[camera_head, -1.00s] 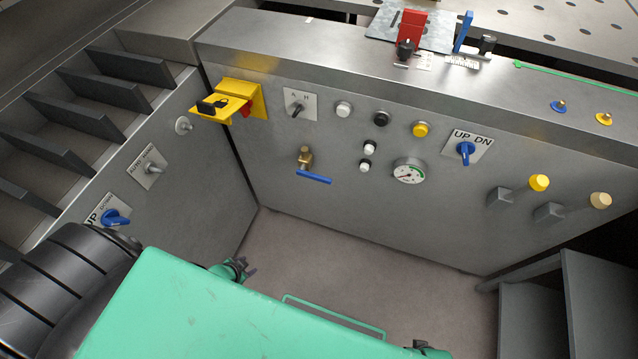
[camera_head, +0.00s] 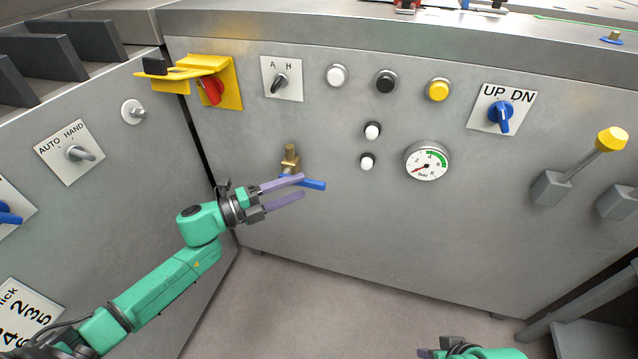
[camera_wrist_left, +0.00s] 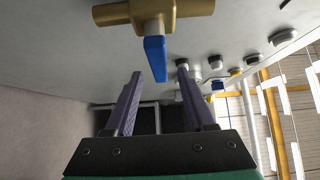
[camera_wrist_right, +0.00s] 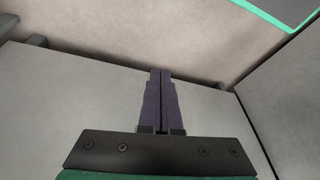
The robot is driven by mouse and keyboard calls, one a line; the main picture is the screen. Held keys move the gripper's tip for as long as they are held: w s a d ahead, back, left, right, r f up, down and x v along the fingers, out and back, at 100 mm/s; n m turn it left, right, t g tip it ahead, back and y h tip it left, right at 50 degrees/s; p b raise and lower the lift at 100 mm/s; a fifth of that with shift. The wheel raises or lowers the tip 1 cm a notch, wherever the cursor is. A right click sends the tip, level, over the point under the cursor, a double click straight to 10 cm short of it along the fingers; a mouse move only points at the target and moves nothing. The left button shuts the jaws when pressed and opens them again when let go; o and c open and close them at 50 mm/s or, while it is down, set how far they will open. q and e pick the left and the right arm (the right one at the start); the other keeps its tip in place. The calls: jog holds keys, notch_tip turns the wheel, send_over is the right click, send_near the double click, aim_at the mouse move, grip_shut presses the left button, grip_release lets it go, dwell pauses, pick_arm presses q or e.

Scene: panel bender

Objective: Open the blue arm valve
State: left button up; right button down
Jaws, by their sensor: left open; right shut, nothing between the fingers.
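The blue arm valve is a brass body (camera_head: 290,158) with a blue lever (camera_head: 314,184) on the grey front panel. In the left wrist view the blue lever (camera_wrist_left: 155,58) hangs from the brass body (camera_wrist_left: 155,10), just beyond and between the open fingertips (camera_wrist_left: 159,70). I cannot tell whether they touch. My right gripper (camera_wrist_right: 161,72) is shut and empty; it shows at the head view's bottom edge (camera_head: 424,353).
Right of the valve are white buttons (camera_head: 372,131) and a pressure gauge (camera_head: 427,161). Above are a yellow bracket with a red knob (camera_head: 211,91), an A/H switch (camera_head: 281,81) and an UP/DN switch (camera_head: 501,112). The floor (camera_head: 300,300) below the panel is clear.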

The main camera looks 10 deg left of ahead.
pick_arm(q)
jog(key=x, duration=0.7)
jog(key=shift+b, duration=0.3)
grip_shut()
pick_arm(e)
jog(key=shift+w+a+f+t+y, duration=0.15)
jog(key=shift+w+a+f+t, duration=0.15)
jog(key=shift+w+a+f, duration=0.15)
jog(key=shift+w+a+f+t+y, duration=0.15)
jog(key=shift+w+a+f+t, duration=0.15)
jog(key=shift+a, duration=0.25)
